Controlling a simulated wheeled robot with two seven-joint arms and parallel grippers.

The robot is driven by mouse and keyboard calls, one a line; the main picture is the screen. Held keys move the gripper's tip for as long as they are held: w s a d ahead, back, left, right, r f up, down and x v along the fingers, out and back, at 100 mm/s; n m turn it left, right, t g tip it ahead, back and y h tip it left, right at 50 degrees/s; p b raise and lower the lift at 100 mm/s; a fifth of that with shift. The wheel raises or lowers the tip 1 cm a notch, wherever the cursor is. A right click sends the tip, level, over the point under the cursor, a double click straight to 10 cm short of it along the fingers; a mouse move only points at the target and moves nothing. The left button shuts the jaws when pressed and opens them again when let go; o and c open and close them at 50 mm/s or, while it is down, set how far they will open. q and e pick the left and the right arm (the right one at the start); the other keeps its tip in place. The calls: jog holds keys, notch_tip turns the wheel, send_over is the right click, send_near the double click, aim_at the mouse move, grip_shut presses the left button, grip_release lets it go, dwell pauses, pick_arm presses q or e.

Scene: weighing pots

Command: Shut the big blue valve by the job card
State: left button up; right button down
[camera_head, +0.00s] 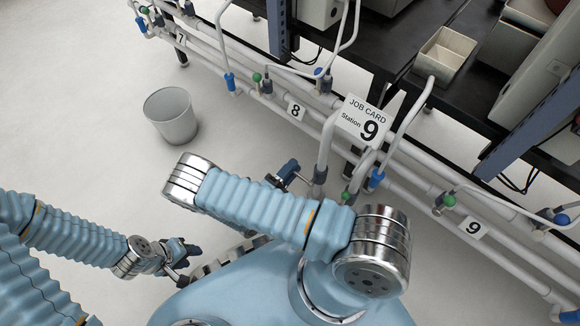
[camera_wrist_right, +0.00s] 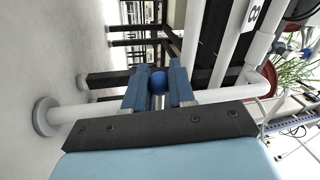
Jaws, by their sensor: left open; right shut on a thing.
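The white job card (camera_head: 365,120) reads "Station 9" and hangs on the pipes right of centre in the head view. My right gripper (camera_head: 289,172) shows partly above my forearm, beside an upright pipe left of and below the card. In the right wrist view, my right gripper (camera_wrist_right: 158,88) is shut on a round blue valve knob (camera_wrist_right: 158,82), with a finger on each side. Most of this valve is hidden in the head view. Another blue valve handle (camera_head: 376,178) sits just below the card. My left gripper (camera_head: 186,262) is open and empty, low over the floor at left.
A green knob (camera_head: 346,196) sits close to the right gripper's pipe. White pipes with tags 8 (camera_head: 296,111) and 9 (camera_head: 473,227) run diagonally along the black bench. A grey bin (camera_head: 171,117) stands on the floor at left. The floor around the bin is clear.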

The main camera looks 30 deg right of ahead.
jog(key=shift+f, duration=0.15)
jog(key=c, duration=1)
grip_release()
jog(key=shift+a, duration=0.1)
jog(key=shift+s+a+f, duration=0.15)
jog(key=shift+a, duration=0.2)
jog(key=b+v, duration=0.2)
jog(key=v, duration=0.9)
jog(key=shift+a, duration=0.1)
